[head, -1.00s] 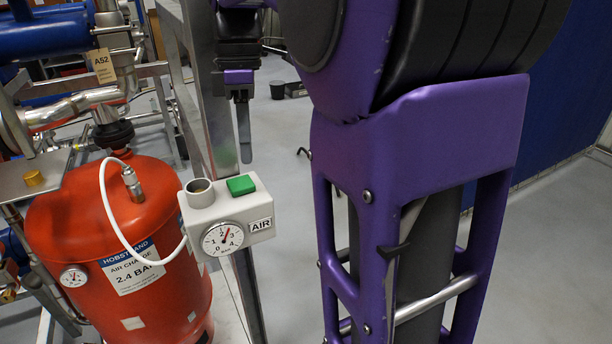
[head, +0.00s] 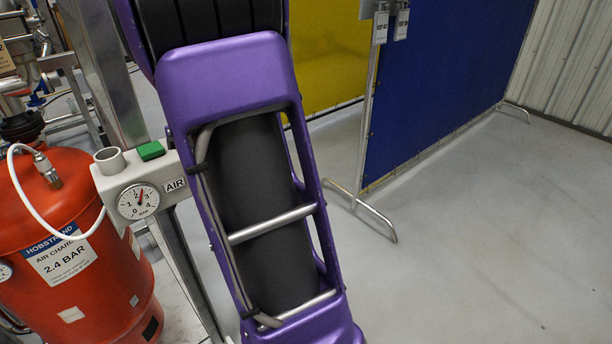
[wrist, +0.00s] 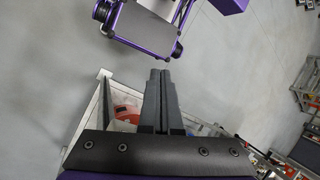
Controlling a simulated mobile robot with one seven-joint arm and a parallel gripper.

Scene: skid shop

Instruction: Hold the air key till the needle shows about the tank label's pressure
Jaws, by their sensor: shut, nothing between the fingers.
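The air box (head: 150,179) is a pale block on a metal post, with a green key (head: 151,150) on top and an AIR label. Nothing touches the key in the head view. Its round gauge (head: 138,202) has a red needle pointing a little past 2. The red tank (head: 95,300) stands at left, joined to the box by a white hose; its label (head: 62,254) reads 2.4 BAR. The head view does not show my gripper.
My purple arm fills the middle of the head view, just right of the air box. A blue panel (head: 430,90) on metal feet and a yellow panel (head: 325,50) stand behind. The grey floor (head: 480,240) at right is clear.

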